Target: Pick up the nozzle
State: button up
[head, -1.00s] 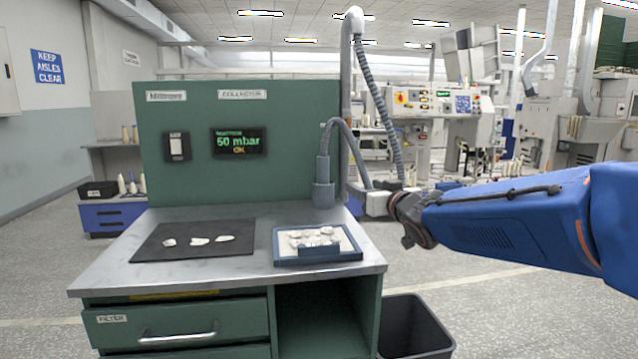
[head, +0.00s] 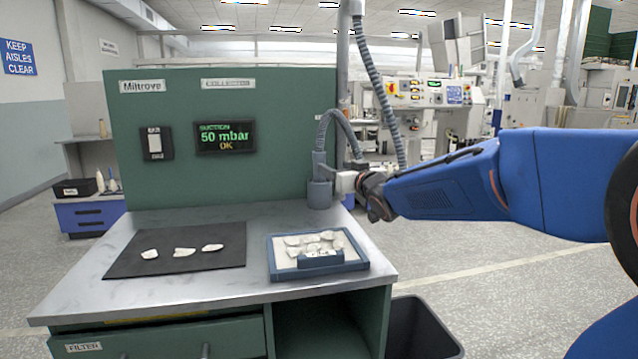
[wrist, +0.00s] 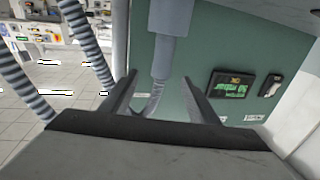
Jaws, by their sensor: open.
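The nozzle (head: 320,193) is a grey-blue cylinder standing upright at the back right of the bench top, with a ribbed hose rising from it. In the wrist view, the nozzle (wrist: 170,20) shows at the top, and the hose runs down the picture between my fingers. My gripper (head: 341,182) is just right of the nozzle in the head view. In the wrist view my gripper (wrist: 160,76) has its two dark fingers spread apart, with nothing held. Whether a finger touches the nozzle or hose cannot be told.
A green panel (head: 270,130) with a lit display (head: 226,137) stands behind. A blue tray (head: 340,268) of pale pieces and a black mat (head: 130,262) with 3 pieces lie on the bench (head: 210,290). A dark bin (head: 425,330) stands at its right.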

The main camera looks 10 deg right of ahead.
aim_at(322, 159)
jog(key=w, duration=0.2)
jog(key=w+a, duration=0.1)
jog(key=w, duration=0.2)
jog(key=shift+w+a+r, duration=0.1)
jog(key=shift+w+a, duration=0.2)
jog(key=shift+w, duration=0.7)
jog(key=shift+w+a+r, duration=0.1)
jog(key=shift+w+a, duration=0.15)
jog(key=shift+w, duration=0.7)
jog(key=shift+w+a+r, duration=0.1)
jog(key=shift+w+a, duration=0.2)
jog(key=shift+w, duration=0.7)
jog(key=c, duration=1.3)
grip_shut()
notch_tip(322, 159, up, 13)
